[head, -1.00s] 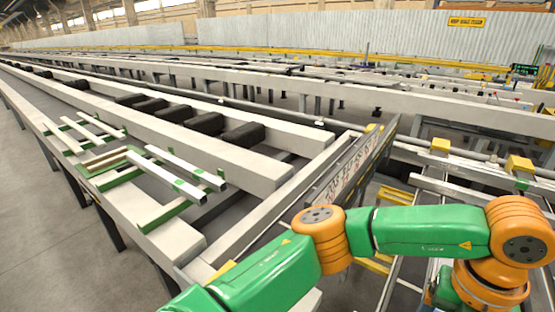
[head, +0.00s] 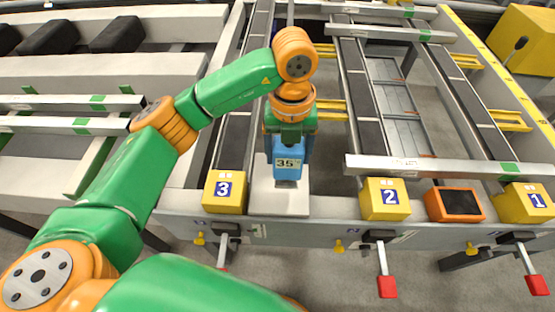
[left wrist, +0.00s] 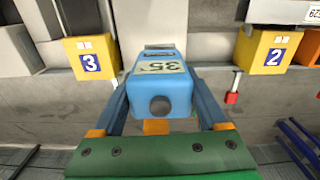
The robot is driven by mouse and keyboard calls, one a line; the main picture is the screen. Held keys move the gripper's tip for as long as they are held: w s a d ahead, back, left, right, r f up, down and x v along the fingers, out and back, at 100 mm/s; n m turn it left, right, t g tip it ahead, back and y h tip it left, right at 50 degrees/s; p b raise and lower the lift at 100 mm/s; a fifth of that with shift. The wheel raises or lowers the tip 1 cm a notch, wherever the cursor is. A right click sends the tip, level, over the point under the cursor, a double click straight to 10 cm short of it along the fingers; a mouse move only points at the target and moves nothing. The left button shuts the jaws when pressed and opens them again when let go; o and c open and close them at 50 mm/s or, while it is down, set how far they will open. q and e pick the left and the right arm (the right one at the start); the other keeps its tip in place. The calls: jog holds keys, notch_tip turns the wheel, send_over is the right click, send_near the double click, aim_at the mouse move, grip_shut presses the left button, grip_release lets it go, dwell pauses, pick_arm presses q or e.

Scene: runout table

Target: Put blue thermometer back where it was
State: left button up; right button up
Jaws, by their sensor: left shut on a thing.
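The blue thermometer (head: 287,168), a blue block with a pale label reading 35, is in my left gripper (head: 288,148). The gripper's two fingers lie along its sides, and it fills the left wrist view's middle (left wrist: 160,88). In the head view it shows in front of a light grey plate (head: 280,198) between the yellow block marked 3 (head: 225,192) and the yellow block marked 2 (head: 385,198). I cannot tell whether its underside touches the plate. My right gripper is not in view.
An orange box with a dark top (head: 455,204) stands between block 2 and the yellow block marked 1 (head: 522,203). Red-tipped levers (head: 387,286) hang along the front beam. A metal bar (head: 445,168) lies across the rails at right.

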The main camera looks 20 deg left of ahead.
pick_arm(q)
jog(key=shift+w+a+f, duration=0.15)
jog(key=shift+a+f, duration=0.3)
jog(key=shift+f, duration=0.15)
jog(key=shift+w+a+f, duration=0.15)
jog(key=shift+a+f, duration=0.25)
jog(key=shift+f, duration=0.2)
notch_tip(320, 180, down, 2)
jog(key=shift+f+p, duration=0.25)
jog(key=shift+p, duration=0.3)
jog(key=shift+f, duration=0.3)
jog(key=shift+a+f, duration=0.1)
jog(key=shift+f, duration=0.05)
jog(key=o, duration=1.1)
jog(key=shift+o, duration=0.2)
jog(key=shift+r, duration=0.6)
notch_tip(320, 180, up, 11)
jog(key=shift+r, duration=0.1)
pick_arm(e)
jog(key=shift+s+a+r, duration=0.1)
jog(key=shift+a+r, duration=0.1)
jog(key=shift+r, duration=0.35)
